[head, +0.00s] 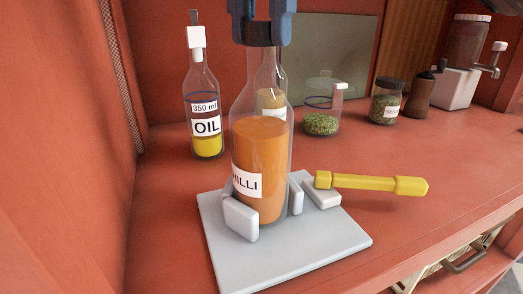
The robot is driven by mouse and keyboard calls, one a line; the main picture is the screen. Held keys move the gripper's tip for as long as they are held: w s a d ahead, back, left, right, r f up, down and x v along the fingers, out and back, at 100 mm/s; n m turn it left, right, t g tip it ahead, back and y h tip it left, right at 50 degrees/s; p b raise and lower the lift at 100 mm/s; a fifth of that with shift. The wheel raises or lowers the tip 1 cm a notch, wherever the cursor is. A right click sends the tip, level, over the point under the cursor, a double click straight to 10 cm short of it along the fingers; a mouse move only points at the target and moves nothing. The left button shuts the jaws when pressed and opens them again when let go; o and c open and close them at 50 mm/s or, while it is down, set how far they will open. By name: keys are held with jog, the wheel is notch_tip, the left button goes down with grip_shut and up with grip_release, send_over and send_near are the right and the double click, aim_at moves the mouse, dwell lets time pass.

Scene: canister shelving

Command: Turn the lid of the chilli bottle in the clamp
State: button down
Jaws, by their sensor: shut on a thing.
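The chilli bottle (262,150) is clear glass with orange contents and a label reading "HILLI" in the visible part. It stands upright between the white jaws of the clamp (240,217), on a pale grey base plate. The clamp's yellow handle (370,183) points to the right. My gripper (262,38) comes down from above at the top of the bottle neck and is shut on the lid.
An oil bottle (204,110) stands behind left. Another bottle is partly hidden behind the chilli bottle. A jar of green herbs (320,123), a dark-lidded jar (386,103) and a dispenser (462,70) stand behind right. The red counter (420,215) is clear right of the clamp.

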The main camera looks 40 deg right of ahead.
jog(key=shift+r+p, duration=1.8)
jog(key=shift+r, duration=0.7)
jog(key=shift+d, duration=0.1)
